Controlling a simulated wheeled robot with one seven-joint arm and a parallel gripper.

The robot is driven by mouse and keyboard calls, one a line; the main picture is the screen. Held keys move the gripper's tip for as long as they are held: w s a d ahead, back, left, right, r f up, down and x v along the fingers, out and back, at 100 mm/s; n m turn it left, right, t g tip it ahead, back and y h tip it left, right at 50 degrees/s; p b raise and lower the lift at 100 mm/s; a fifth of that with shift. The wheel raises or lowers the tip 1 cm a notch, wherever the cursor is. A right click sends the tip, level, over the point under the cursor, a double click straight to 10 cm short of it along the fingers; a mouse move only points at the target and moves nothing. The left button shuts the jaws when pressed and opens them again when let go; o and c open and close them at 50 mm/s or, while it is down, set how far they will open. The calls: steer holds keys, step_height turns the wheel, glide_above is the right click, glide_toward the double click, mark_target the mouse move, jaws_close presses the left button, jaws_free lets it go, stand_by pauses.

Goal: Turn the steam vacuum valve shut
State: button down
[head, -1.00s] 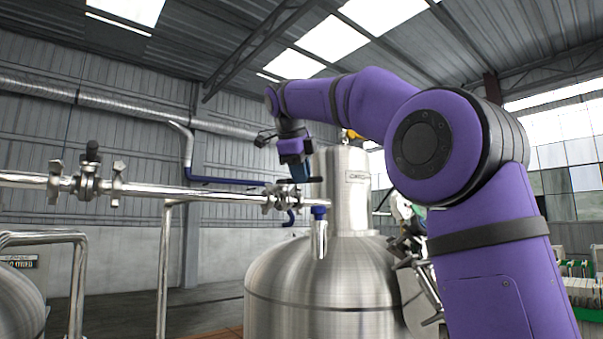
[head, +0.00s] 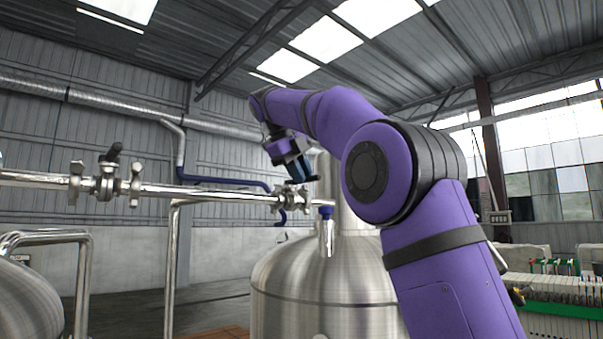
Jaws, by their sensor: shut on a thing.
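A valve (head: 290,200) sits on the steel pipe in front of the large tank, with clamp fittings on both sides. My gripper (head: 302,180) comes down on it from above, tilted with its fingers toward the lower right. It is shut on the valve's handle, which the fingers mostly hide, so the handle's exact angle cannot be read. A second valve (head: 106,180) with a dark handle sits further left on the same pipe, apart from my gripper. No label shows which is the steam vacuum valve.
The domed steel tank (head: 325,285) stands below and behind the gripped valve. A short blue-topped spout (head: 327,232) hangs at the pipe's right end. Railings and another tank (head: 28,300) are at left.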

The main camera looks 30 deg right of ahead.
stand_by(0.3)
steer(key=c, duration=1.1)
jaws_free()
steer(key=shift+a, duration=0.1)
steer(key=s+a+r, duration=0.2)
steer(key=a, duration=1.1)
steer(key=shift+s+a+r, duration=0.2)
